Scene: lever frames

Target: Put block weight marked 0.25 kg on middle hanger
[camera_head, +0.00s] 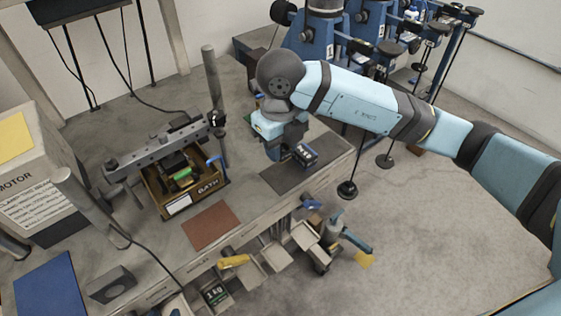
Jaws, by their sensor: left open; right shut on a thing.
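My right arm reaches in from the right, and its gripper (285,145) points down over the bench. It is shut on a small dark block with a pale label (305,154), above the dark grey mat (288,178). The label is too small to read, and the fingers are mostly hidden. Black hanger discs on thin rods show beyond the bench's right edge, one nearer (347,189) and one farther (385,160). More discs hang farther back (418,67). I cannot tell which hanger is the middle one. My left gripper is not in view.
A grey lever bar (150,152) crosses above a box labelled BATH (179,203). Blue lever frames (309,38) stand at the back. A brown mat (210,227), a blue mat (50,286) and a dark block (111,284) lie on the bench. Open bins hang along its front edge.

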